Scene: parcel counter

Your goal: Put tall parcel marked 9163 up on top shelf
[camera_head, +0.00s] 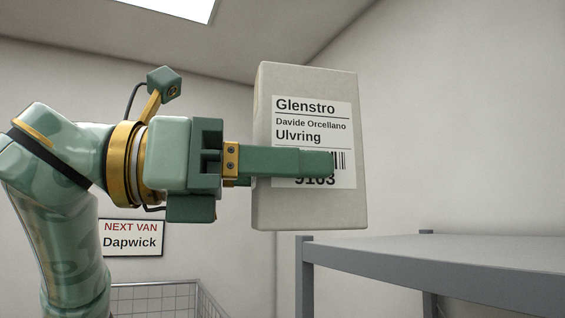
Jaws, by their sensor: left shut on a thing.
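The tall parcel (310,210) is a pale grey upright box with a white label reading Glenstro, Davide Orcellano, Ulvring. The number under the barcode is partly hidden by my finger and looks like 9163. My left gripper (325,165) comes in from the left and is shut on the parcel, with one finger across its label face. The top shelf (430,262) is a grey board on metal posts at the lower right. The parcel's bottom shows a little higher in the picture than the shelf's left corner. My right gripper is not in view.
The visible part of the shelf top looks bare, seen nearly edge-on. A wire cage (165,300) stands at the bottom left, below a wall sign (131,237) reading NEXT VAN Dapwick. A ceiling light (180,8) is overhead. The space above the shelf is clear.

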